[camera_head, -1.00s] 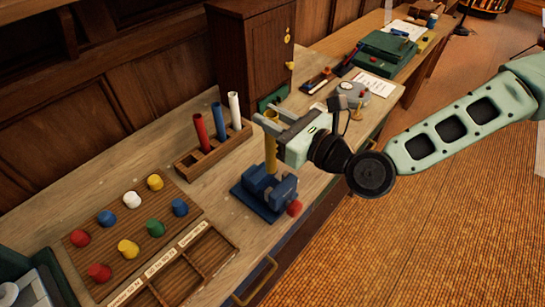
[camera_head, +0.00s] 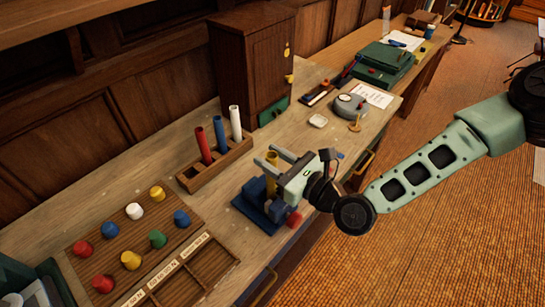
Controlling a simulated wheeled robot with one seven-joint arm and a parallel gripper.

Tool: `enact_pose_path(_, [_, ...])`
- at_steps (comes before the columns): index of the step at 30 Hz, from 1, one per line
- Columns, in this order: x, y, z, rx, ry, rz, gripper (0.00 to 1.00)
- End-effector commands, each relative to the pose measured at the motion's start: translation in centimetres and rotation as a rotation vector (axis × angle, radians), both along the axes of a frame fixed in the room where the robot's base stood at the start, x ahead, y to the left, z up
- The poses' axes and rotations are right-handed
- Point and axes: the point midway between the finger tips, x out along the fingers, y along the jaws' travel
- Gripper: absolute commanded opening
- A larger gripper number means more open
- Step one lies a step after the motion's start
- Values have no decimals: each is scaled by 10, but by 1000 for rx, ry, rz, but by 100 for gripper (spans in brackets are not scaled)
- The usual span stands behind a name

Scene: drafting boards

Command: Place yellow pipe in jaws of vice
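The blue vice (camera_head: 254,210) with a red knob (camera_head: 294,218) sits near the bench's front edge. The yellow pipe (camera_head: 271,187) stands upright at the vice. Its lower end is hidden among the blue parts, so I cannot tell how deep it sits in the jaws. My gripper (camera_head: 270,158) is at the pipe's upper end, with one pale finger on each side. It appears shut on the pipe.
A wooden rack (camera_head: 212,166) with red, blue and white pipes stands behind the vice. A board (camera_head: 128,232) of coloured pegs and a compartment tray (camera_head: 185,272) lie at the left. A dark cabinet (camera_head: 250,65) stands behind; a grey device (camera_head: 349,106) lies to the right.

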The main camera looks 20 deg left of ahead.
Motion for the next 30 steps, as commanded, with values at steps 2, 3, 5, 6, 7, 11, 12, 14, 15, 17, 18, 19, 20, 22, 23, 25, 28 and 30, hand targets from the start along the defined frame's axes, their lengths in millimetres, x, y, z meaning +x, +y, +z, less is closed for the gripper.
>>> enact_pose_path(2, [0,0,1,0,0,0,46])
enact_pose_path(3, [0,0,1,0,0,0,46])
enact_pose_path(5, [0,0,1,0,0,0,46])
enact_pose_path(6, [0,0,1,0,0,0,46])
enact_pose_path(7, [0,0,1,0,0,0,46])
enact_pose_path(11, [0,0,4,1,0,0,46])
enact_pose_path(12, [0,0,6,1,-1,0,46])
enact_pose_path(14, [-3,-8,1,0,2,-1,46])
enact_pose_path(15, [-4,-14,0,-1,1,-2,46])
enact_pose_path(17, [-8,-24,-1,0,3,-3,46])
enact_pose_path(18, [-12,-32,-2,0,3,-2,46])
enact_pose_path(19, [-14,-38,-2,0,3,-2,46])
enact_pose_path(20, [-17,-44,-2,1,4,-2,46])
enact_pose_path(22, [-23,-58,-1,1,2,-2,46])
enact_pose_path(23, [-25,-64,-1,1,3,-2,46])
enact_pose_path(25, [-30,-77,-1,1,2,-3,46])
enact_pose_path(28, [-37,-92,0,1,1,-2,46])
enact_pose_path(30, [-41,-100,1,1,1,-1,46])
